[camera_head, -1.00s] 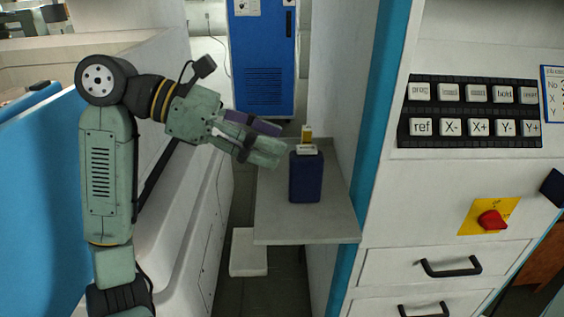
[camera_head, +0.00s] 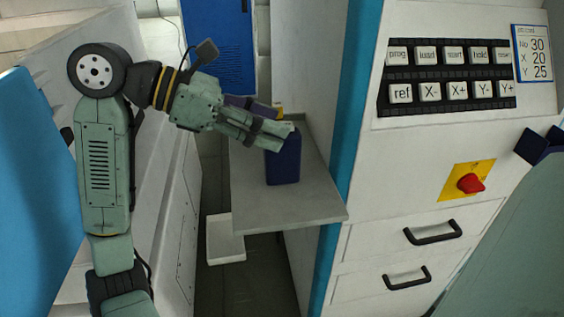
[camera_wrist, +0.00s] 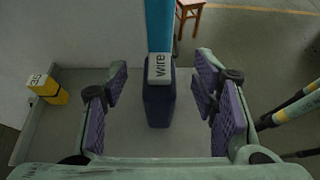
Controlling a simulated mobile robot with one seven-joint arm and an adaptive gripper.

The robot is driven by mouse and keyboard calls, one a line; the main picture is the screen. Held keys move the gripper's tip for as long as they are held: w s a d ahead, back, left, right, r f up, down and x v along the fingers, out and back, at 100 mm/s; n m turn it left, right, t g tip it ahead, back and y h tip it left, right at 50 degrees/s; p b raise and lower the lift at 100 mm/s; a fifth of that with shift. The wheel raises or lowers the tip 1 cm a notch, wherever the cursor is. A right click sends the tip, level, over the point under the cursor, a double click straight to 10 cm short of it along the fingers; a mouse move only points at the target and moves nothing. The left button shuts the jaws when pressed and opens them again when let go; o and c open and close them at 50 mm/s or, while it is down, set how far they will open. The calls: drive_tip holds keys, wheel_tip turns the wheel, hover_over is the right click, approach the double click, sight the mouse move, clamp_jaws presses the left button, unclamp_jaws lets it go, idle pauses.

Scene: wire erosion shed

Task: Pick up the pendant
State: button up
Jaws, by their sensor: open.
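The upright dark blue block (camera_head: 283,165), which I take to be the pendant, stands on the grey shelf (camera_head: 290,212). In the wrist view the block (camera_wrist: 159,106) has a white top marked "wire". My gripper (camera_head: 284,133) reaches from the left to the block's upper end and hides its top in the head view. Nothing is held.
A yellow block (camera_wrist: 50,90) with a white label stands left on the shelf; its top shows behind my gripper in the head view (camera_head: 277,109). The white machine panel with keys (camera_head: 450,75) and a red knob (camera_head: 470,184) is at right. A blue cabinet (camera_head: 222,45) stands behind.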

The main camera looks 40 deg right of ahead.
drive_tip(key=x, duration=0.3)
clamp_jaws()
idle(0.6)
idle(0.4)
